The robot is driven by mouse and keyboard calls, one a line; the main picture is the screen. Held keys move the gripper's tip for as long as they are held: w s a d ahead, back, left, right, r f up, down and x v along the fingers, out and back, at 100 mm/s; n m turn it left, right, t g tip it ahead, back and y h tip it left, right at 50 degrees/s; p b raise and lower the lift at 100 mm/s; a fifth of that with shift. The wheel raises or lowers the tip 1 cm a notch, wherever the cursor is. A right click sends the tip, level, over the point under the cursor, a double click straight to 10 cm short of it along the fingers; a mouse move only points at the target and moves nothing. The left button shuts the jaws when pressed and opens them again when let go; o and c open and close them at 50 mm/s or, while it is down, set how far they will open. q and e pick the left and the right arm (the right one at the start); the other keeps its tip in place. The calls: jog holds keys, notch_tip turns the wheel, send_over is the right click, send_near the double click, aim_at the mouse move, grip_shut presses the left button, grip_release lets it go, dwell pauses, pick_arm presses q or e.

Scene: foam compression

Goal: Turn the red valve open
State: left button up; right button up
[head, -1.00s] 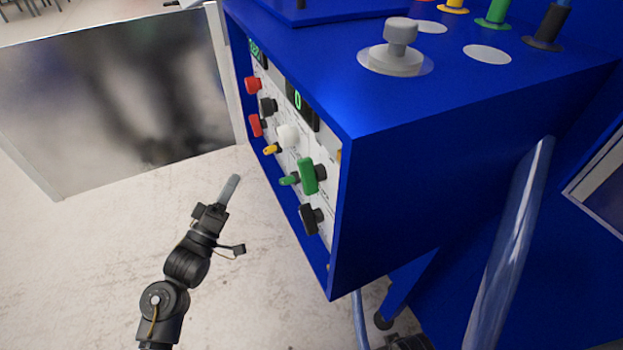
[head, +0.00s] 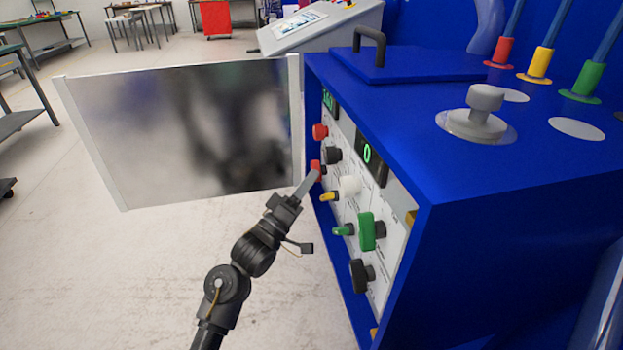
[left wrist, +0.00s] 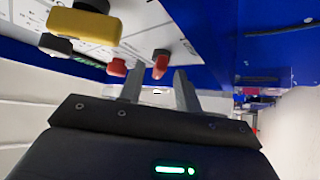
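Two red knobs are on the panel in the blue cabinet's side: an upper one (head: 320,131) and a lower one (head: 316,166). I cannot tell which is the red valve. My left gripper (head: 309,183) points at the panel, its fingertips overlapping the lower red knob in the head view. In the left wrist view its two fingers (left wrist: 158,88) are apart with nothing between them. One red knob (left wrist: 161,63) shows just beyond the tips, between them, and another red knob (left wrist: 117,67) lies left of the left finger. I cannot tell whether anything touches. My right gripper is not in view.
The panel also carries a black knob (head: 332,155), a white knob (head: 350,186), a small yellow lever (head: 329,196) and a green handle (head: 367,231). A reflective door (head: 190,130) stands open left of the panel. The floor (head: 130,270) below is clear.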

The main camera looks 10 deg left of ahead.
pick_arm(q)
jog(key=shift+w+d+r, duration=0.25)
jog(key=shift+w+r, duration=0.05)
jog(key=shift+w, duration=0.05)
grip_shut()
